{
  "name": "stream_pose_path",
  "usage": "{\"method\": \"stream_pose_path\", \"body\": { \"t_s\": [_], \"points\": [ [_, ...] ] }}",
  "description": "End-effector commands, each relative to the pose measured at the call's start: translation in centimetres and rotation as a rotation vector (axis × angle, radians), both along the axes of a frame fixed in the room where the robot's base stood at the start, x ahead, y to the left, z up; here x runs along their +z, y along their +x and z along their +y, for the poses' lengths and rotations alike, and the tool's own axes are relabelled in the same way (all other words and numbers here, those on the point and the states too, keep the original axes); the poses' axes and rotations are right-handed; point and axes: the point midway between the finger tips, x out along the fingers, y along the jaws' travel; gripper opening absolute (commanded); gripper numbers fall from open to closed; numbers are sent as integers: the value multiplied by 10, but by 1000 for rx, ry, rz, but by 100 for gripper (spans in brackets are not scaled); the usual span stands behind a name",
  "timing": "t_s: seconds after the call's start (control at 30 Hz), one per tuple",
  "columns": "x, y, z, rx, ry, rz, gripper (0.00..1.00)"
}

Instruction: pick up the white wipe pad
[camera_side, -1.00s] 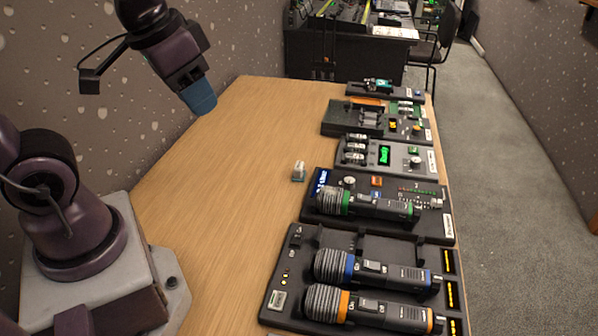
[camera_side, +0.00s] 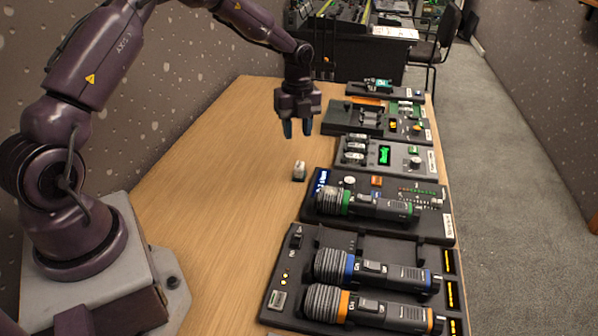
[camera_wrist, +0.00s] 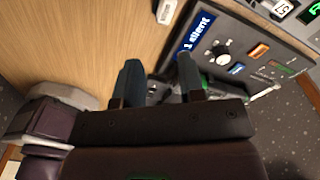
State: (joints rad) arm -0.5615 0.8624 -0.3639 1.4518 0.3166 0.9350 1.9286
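The white wipe pad (camera_side: 299,169) looks like a small pale block on the bare wood, just left of the equipment panels in the side view. In the wrist view a small white block (camera_wrist: 167,11), which looks like it, shows at the top edge, partly cut off. My gripper (camera_side: 297,130) points down and hangs above and beyond the pad in the side view, apart from it. In the wrist view its two blue-grey fingers (camera_wrist: 158,62) are spread, with nothing between them.
A panel with a green-ringed microphone (camera_side: 375,206) and a lit blue display (camera_side: 322,178) lies close right of the pad. A tray with two more microphones (camera_side: 375,270) is nearer. Several panels line the right edge. The table (camera_side: 225,200) is clear on the left.

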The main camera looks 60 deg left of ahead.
Motion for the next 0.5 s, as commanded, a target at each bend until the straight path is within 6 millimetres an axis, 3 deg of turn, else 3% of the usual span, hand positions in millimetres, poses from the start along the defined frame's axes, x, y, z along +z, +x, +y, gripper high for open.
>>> {"method": "stream_pose_path", "body": {
  "t_s": [0.07, 0.2, 0.37, 0.5],
  "points": [
    [10, 13, 5, -174, 17, -40, 36],
    [13, 15, 9, -388, 27, -46, 36],
    [7, 14, 8, -475, 24, -45, 36],
    [-17, 13, 8, -478, 21, -42, 36]
  ]
}}
